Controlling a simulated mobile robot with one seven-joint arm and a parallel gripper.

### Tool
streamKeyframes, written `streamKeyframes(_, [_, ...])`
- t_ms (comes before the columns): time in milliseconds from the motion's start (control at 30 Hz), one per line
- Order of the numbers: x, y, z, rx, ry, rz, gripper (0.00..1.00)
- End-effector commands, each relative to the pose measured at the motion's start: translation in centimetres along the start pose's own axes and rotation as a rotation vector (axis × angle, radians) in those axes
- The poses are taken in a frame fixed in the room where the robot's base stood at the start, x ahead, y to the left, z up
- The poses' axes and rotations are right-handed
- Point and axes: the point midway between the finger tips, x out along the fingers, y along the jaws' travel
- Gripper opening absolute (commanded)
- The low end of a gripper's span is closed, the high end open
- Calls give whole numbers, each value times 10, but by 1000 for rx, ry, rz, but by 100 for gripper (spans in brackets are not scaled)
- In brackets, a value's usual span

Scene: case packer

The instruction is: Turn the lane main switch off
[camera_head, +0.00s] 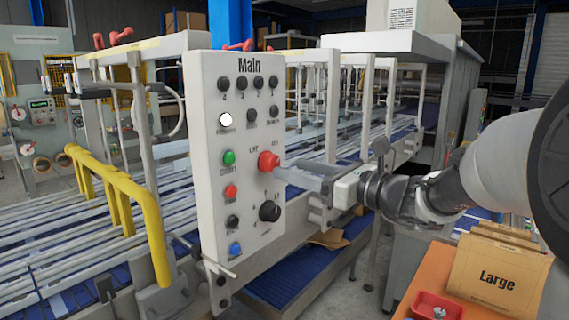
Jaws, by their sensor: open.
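The control panel (205,135) is a pale upright plate headed "Main", in the middle-left of the head view. Its red rotary switch (268,160) sits right of centre, with "Off" printed at its upper left and another mark, likely "on", at its upper right. My gripper (284,173) reaches in from the right, with its fingers level and their tips at or just in front of the red switch. The fingers look open around or beside the knob; I cannot tell whether they touch it. The tips partly cover the knob's right side.
A green button (229,157), a red button (231,191), a black selector (269,211) and a blue button (235,249) share the panel. A yellow rail (125,190) stands left. An orange table (455,280) with a "Large" carton (495,275) and red tray (436,306) is lower right.

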Motion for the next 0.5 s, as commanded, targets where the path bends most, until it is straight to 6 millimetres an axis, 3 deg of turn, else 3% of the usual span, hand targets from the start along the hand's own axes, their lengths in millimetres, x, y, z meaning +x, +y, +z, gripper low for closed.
streamKeyframes(200, [33,0,1,1,-1,1,51])
streamKeyframes(500, [46,0,0,0,0,0,51])
